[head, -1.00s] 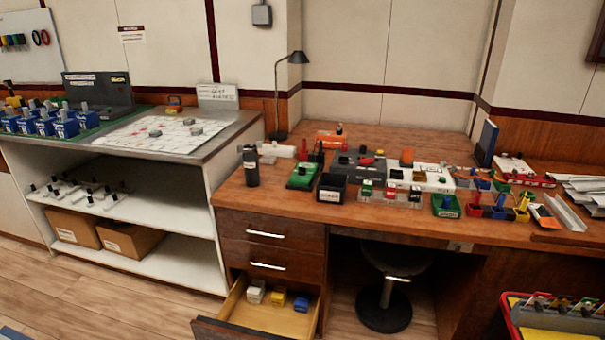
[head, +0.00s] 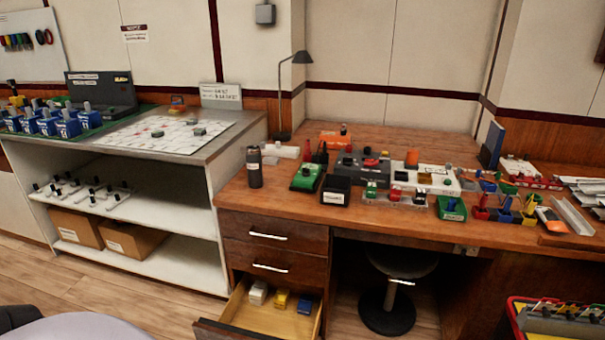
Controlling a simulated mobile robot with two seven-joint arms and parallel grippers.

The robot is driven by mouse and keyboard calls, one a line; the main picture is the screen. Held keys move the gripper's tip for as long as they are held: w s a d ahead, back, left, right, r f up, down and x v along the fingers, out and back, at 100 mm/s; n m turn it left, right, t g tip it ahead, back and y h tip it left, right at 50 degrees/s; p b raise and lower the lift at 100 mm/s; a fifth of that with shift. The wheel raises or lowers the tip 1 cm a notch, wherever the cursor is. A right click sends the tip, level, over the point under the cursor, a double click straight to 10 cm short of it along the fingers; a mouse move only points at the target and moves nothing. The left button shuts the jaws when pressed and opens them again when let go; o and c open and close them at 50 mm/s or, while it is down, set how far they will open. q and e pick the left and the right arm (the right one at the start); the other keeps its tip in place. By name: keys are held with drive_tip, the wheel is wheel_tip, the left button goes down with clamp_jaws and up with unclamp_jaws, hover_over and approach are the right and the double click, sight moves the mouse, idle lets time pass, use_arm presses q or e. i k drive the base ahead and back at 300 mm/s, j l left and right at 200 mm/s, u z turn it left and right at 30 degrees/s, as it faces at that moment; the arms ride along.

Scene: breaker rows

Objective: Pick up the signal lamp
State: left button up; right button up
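I cannot tell for certain which thing is the signal lamp. Several small coloured parts are on the wooden desk (head: 400,221). An orange upright cylinder (head: 411,158) stands on a white unit (head: 440,185). A clear tray (head: 380,203) in front holds small red and green parts. A green tray (head: 451,208) to its right holds a blue part. Neither of my grippers is in view.
A black desk lamp (head: 295,58) stands at the desk's back left. A drawer (head: 262,318) hangs open below, with a few blocks inside. A stool (head: 385,310) is under the desk. A shelf unit (head: 150,235) stands left. The floor between is bare.

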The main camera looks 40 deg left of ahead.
sight(253, 161)
drive_tip(key=j+z, duration=0.4)
drive_tip(key=k+j+z, duration=0.1)
drive_tip(key=z, duration=0.35)
drive_tip(key=k+j+z, duration=0.15)
drive_tip(key=j+z, duration=0.15)
drive_tip(key=k+j+z, duration=0.3)
drive_tip(key=j, duration=0.15)
drive_tip(key=k+j+z, duration=0.4)
drive_tip(key=j, duration=0.2)
drive_tip(key=k+j+z, duration=0.1)
drive_tip(key=k+j, duration=0.45)
